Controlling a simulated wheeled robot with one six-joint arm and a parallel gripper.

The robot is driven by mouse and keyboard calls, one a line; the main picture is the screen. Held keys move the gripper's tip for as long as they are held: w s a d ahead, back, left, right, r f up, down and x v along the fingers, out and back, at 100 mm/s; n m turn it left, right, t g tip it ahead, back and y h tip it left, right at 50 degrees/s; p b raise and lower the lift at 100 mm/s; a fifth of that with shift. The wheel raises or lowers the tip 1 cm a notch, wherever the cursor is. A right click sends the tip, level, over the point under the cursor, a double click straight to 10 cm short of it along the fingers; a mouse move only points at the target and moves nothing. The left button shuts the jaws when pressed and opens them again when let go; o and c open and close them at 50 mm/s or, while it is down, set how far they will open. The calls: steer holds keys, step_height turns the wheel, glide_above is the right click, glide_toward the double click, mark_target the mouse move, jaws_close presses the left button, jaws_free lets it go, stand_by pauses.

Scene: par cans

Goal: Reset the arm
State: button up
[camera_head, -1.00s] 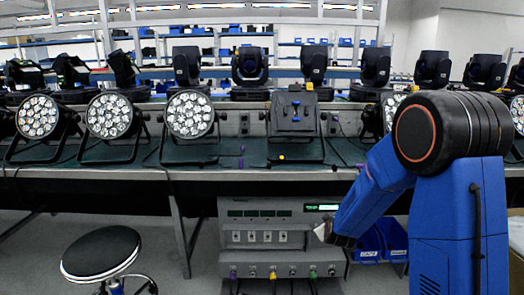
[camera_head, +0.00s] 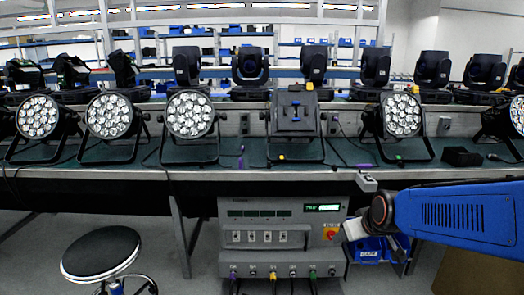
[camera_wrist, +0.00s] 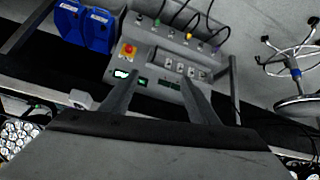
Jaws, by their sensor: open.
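My gripper (camera_wrist: 158,88) shows in the wrist view as two dark fingers spread apart with nothing between them. In the head view my arm's blue link reaches in from the right below the table edge, its pale end part beside the test unit's right side; the fingers are too hard to make out there. Several par cans stand on the bench, including one left of centre (camera_head: 190,115), one at the left (camera_head: 109,116) and one at the right (camera_head: 403,115). A grey flat-faced fixture (camera_head: 294,113) stands between them.
A grey test unit (camera_head: 262,238) with a red stop button (camera_head: 330,233) stands under the bench (camera_head: 120,174). Blue bins (camera_head: 368,249) are close to my arm. A small grey box (camera_head: 367,183) sits at the bench edge. A stool (camera_head: 101,254) stands left; moving heads line the back.

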steer(key=s+d+m+g, duration=0.1)
steer(key=s, duration=1.1)
steer(key=s+d+r+m+g, duration=0.1)
steer(key=s+d+m+g, duration=0.1)
steer(key=s, duration=1)
steer(key=shift+r+h, duration=0.3)
steer(key=shift+h, duration=0.1)
